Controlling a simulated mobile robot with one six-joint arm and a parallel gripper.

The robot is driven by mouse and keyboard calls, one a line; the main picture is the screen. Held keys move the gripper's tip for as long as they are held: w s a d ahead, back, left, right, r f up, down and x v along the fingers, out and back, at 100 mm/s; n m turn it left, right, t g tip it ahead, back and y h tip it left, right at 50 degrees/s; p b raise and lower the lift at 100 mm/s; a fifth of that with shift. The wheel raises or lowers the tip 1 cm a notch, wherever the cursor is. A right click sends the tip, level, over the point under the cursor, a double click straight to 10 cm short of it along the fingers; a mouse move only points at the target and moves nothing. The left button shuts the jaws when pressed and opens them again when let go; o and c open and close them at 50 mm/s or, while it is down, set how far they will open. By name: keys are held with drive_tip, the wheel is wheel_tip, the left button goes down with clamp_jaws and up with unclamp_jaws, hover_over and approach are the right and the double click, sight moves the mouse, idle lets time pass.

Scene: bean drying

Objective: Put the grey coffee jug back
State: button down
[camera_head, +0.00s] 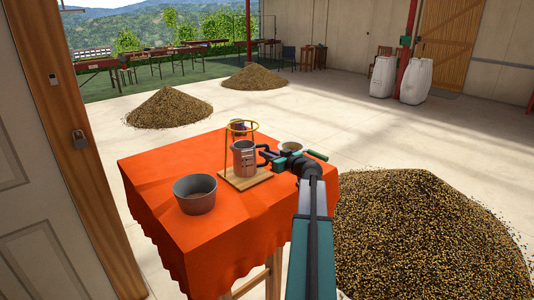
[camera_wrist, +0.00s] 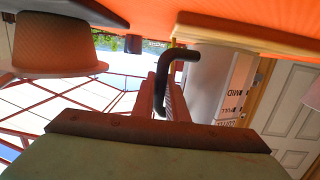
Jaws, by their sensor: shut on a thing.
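My gripper (camera_head: 267,155) reaches in from the right and is shut on the jug's black handle. In the wrist view, which is upside down, the two fingers (camera_wrist: 168,98) close around the handle (camera_wrist: 182,55). The jug's pale wall (camera_wrist: 207,85) with dark print shows just right of them. Part of the jug is hidden behind the handle.
An orange cloth (camera_head: 160,178) covers the table. A grey pot (camera_head: 195,196) stands front left of the board. A pale bowl (camera_head: 290,146) is just behind my arm. A large bean heap (camera_head: 430,235) lies right of the table. A door frame (camera_head: 70,150) is close at left.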

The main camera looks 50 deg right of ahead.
drive_tip(key=shift+f+b, duration=0.2)
drive_tip(key=shift+b, duration=0.1)
drive_tip(key=c, duration=1.8)
unclamp_jaws()
drive_tip(key=shift+o, duration=0.2)
drive_tip(key=shift+r+p, duration=0.2)
drive_tip(key=shift+p, duration=0.15)
drive_tip(key=s+b, duration=0.1)
drive_tip(key=s, duration=0.2)
drive_tip(key=s+a+b, duration=0.1)
drive_tip(key=s+b, duration=0.1)
drive_tip(key=s, duration=0.2)
drive_tip(key=s+r+b, duration=0.1)
drive_tip(key=s, duration=0.3)
drive_tip(key=shift+a, duration=0.3)
drive_tip(key=shift+s+r, duration=0.25)
drive_tip(key=shift+s, duration=0.2)
